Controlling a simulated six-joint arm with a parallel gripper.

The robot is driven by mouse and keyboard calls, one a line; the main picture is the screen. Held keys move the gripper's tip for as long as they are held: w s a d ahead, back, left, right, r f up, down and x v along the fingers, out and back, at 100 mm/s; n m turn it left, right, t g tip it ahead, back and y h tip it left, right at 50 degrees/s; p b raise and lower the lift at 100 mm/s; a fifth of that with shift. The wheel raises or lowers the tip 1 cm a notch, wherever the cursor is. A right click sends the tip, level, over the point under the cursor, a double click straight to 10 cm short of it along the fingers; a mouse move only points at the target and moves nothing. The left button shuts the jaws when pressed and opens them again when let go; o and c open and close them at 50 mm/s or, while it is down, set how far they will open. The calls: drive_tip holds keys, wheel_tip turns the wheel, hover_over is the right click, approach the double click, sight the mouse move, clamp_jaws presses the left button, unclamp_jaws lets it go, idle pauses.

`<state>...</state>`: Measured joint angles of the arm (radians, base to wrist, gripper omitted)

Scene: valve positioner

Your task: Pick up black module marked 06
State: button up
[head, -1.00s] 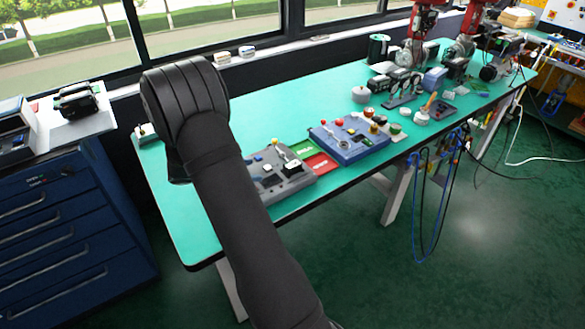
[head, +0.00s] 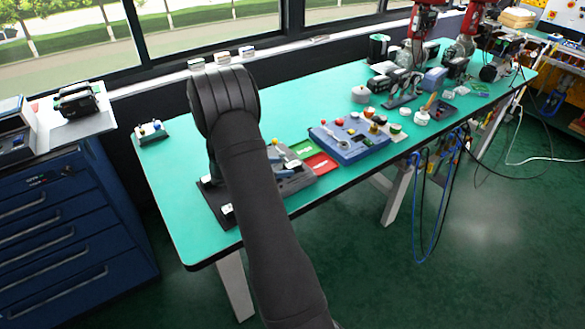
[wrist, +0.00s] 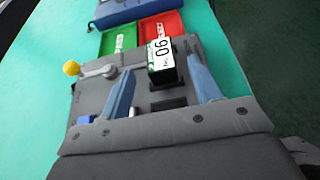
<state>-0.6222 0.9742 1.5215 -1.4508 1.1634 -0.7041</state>
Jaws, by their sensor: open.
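The black module (wrist: 161,62) carries a white label reading 06 and stands on the grey fixture (wrist: 92,103) in the wrist view. My gripper (wrist: 158,66) is open, with one blue-grey finger left of the module and the other right of it. Gaps show between module and fingers in the picture; how deep the fingers reach beside it I cannot tell. In the head view, my dark arm hides most of the gripper and part of the grey fixture (head: 298,181). I cannot make out the module there.
A yellow-knobbed lever (wrist: 72,68) stands at the fixture's left. Green (wrist: 118,39) and red (wrist: 161,26) labelled pieces lie beyond, then a blue unit (head: 349,140) with knobs. A small device (head: 151,131) sits at the table's left end, with bare green tabletop around it.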

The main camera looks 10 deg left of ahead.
sight(288, 166)
drive_tip(key=x, duration=0.4)
drive_tip(key=shift+w+d+f, duration=0.2)
drive_tip(key=shift+w+d, duration=0.05)
drive_tip(key=shift+d, duration=0.05)
drive_tip(key=c, duration=1.1)
drive_tip(key=shift+r, duration=0.15)
